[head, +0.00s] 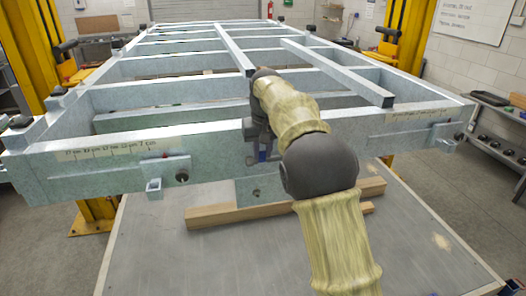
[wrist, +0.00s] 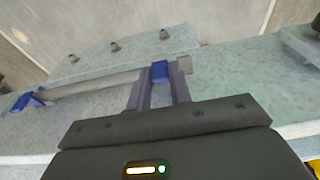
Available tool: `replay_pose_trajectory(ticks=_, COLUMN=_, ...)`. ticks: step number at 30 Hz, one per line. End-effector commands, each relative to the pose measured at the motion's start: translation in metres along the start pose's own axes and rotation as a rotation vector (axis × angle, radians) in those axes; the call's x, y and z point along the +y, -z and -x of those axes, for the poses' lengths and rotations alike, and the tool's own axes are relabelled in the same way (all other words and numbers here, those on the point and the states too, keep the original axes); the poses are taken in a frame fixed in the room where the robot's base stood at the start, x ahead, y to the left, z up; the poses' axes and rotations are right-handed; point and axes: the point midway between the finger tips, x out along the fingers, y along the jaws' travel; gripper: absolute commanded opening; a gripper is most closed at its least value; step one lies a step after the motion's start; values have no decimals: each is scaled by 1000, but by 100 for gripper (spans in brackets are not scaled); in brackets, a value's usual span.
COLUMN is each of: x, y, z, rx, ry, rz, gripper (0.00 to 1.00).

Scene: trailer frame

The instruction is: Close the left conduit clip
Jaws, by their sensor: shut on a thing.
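My gripper (wrist: 162,86) has its two grey fingers closed about a small blue clip (wrist: 159,69) on a grey conduit (wrist: 95,84). The conduit lies along a pale metal plate of the trailer frame. A second blue clip (wrist: 27,101) sits at the conduit's left end in the wrist view, apart from my fingers, with a part standing out at an angle. In the head view my gripper (head: 261,150) is at the middle of the frame's front beam, with a little blue showing beside it. My arm hides most of this spot, so I cannot tell there which clip is held.
The pale trailer frame (head: 60,152) stretches back between yellow lift posts (head: 410,38). Wooden blocks (head: 222,214) lie under the front beam on a grey platform (head: 165,250). Several bolts (wrist: 115,46) stand on the plate near the conduit. The platform's front is mostly clear.

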Motion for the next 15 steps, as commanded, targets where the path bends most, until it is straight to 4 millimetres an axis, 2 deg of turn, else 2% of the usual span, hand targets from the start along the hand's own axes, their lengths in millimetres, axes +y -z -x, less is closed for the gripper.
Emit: replay_pose_trajectory(ticks=15, x=0, y=4, z=-2, rx=-88, ry=0, rz=-1, gripper=0)
